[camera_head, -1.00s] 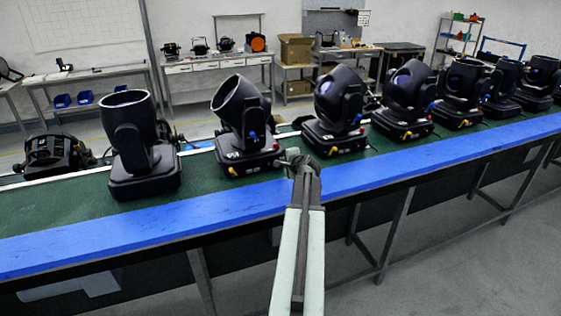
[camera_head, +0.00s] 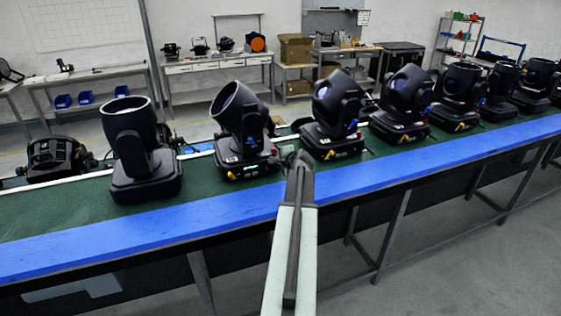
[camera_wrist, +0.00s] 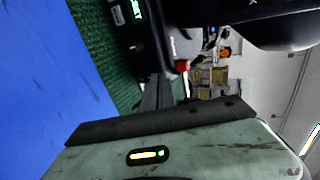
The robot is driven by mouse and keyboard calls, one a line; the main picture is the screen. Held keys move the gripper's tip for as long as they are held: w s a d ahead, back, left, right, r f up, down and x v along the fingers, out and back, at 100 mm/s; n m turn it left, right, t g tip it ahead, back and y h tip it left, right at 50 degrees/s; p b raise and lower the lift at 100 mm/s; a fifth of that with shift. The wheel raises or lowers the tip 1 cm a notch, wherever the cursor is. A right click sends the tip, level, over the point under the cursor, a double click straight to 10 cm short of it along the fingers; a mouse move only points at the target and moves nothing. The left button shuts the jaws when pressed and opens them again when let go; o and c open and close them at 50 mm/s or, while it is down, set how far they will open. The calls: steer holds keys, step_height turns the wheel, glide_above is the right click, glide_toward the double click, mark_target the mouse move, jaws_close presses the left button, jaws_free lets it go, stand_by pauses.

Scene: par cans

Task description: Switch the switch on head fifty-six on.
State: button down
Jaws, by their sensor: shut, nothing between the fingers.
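Several black moving heads stand in a row on the green bench top. The nearest to my gripper is a tilted head (camera_head: 242,130), just left of it; its small label is too small to read in the head view. My gripper (camera_head: 299,158) is shut and empty, beside the right side of that head's base. In the wrist view, a black head base (camera_wrist: 150,35) carries a green lit display (camera_wrist: 137,10) and a white label, neither readable for certain. A red switch (camera_wrist: 182,66) shows on the base, close to my gripper's fingertips (camera_wrist: 160,85). I cannot tell whether they touch.
Another head (camera_head: 335,115) stands just right of my gripper, and an upright one (camera_head: 140,150) farther left. A blue strip (camera_head: 130,235) runs along the bench's front edge and is clear. Tables with equipment stand at the back wall.

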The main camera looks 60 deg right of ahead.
steer(key=shift+s+a, duration=0.15)
steer(key=shift+a, duration=0.1)
steer(key=p+v, duration=0.7)
steer(key=v, duration=0.6)
steer(key=shift+d+r, duration=0.15)
steer(key=shift+r, duration=0.1)
